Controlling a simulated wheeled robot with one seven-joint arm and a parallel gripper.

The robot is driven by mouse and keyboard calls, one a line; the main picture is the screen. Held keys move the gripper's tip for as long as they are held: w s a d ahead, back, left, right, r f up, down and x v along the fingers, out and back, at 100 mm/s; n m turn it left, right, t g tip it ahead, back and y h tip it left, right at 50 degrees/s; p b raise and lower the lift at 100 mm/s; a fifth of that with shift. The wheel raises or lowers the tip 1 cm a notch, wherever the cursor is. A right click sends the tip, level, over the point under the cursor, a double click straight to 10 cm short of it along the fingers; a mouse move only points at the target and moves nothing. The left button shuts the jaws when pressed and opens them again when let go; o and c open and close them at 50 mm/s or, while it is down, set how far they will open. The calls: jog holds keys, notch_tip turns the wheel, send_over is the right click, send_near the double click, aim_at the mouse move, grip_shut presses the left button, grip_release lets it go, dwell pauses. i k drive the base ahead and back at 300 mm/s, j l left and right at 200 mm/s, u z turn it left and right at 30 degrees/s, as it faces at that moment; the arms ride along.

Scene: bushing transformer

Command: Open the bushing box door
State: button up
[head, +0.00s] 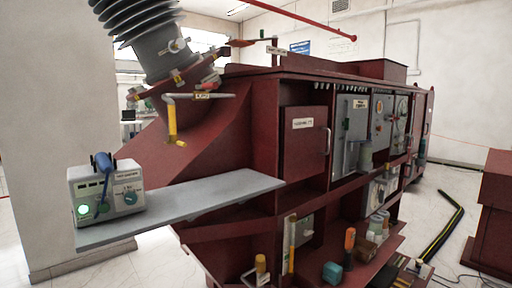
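A dark red door (304,158) with a small white label is set in the front of the large red transformer cabinet, right of the picture's middle. The label's print is too small to read surely, so I cannot be certain this is the bushing box door. A pale vertical handle (327,141) stands at the door's right edge. The door looks closed, lying about in line with the cabinet front. Nothing covers the door or its handle. My gripper is not in view.
A grey shelf (215,200) juts out left of the door and bears a test meter (105,190). A grey panel door (349,135) is to the right. Lower shelves hold several tools and jars. Floor at right is partly clear, with a black-yellow cable (445,225) and a red box (492,215).

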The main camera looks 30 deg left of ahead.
aim_at(305, 129)
jog(key=u, duration=1.05)
jog(key=i+l, duration=0.2)
jog(key=l, duration=0.15)
jog(key=i+l+u, duration=0.1)
jog(key=i+l, duration=0.15)
jog(key=l, duration=0.15)
